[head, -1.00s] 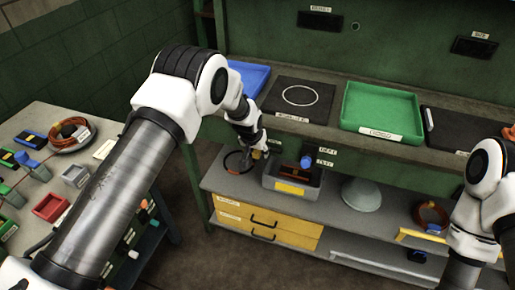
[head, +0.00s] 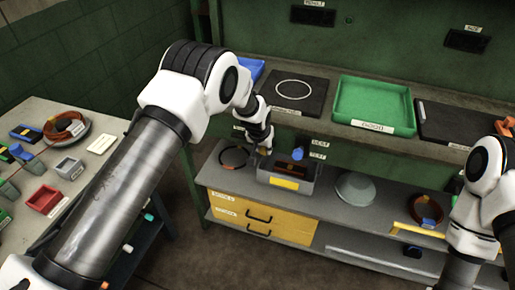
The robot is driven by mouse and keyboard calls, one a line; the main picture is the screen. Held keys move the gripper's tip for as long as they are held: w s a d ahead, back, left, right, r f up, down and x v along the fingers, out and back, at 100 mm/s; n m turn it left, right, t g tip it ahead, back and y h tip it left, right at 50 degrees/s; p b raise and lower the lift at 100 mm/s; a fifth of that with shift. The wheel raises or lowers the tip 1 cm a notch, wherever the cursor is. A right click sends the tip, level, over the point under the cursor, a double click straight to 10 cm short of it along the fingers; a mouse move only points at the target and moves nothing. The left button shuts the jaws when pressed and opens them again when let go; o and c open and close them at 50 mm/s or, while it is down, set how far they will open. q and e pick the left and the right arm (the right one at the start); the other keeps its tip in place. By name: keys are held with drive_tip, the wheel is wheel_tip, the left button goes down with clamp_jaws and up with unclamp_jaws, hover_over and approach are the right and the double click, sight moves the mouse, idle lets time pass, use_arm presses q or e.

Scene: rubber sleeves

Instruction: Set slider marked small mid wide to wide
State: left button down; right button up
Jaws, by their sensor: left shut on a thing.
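My left gripper (head: 264,150) is small and far off, low at the back wall, at the upper left edge of a grey open box (head: 311,186) on the lower shelf. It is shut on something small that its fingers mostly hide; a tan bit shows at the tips. A blue knob (head: 298,154) stands just right of it, with small white labels (head: 320,143) on the wall beside it. I cannot read the words small, mid or wide anywhere, so I cannot tell which part is the slider or its setting. My right arm shows at the right; its gripper is out of view.
A dark ring (head: 233,157) lies left of the box, a pale dome (head: 356,188) and an orange cable coil (head: 426,209) right of it. Yellow drawers (head: 260,217) are below. A green tray (head: 374,103) is on the upper counter. A cluttered table (head: 100,120) stands at left.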

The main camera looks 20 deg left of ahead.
use_arm(q)
drive_tip(key=c, duration=1)
unclamp_jaws()
drive_tip(key=shift+d, duration=0.1)
drive_tip(key=shift+o, duration=0.4)
drive_tip(key=shift+w+d, duration=0.1)
drive_tip(key=shift+d, duration=0.25)
drive_tip(key=shift+s+a+r, duration=0.2)
drive_tip(key=shift+a+r, duration=0.1)
drive_tip(key=shift+r, duration=0.1)
drive_tip(key=v, duration=1.1)
drive_tip(key=shift+d, duration=0.25)
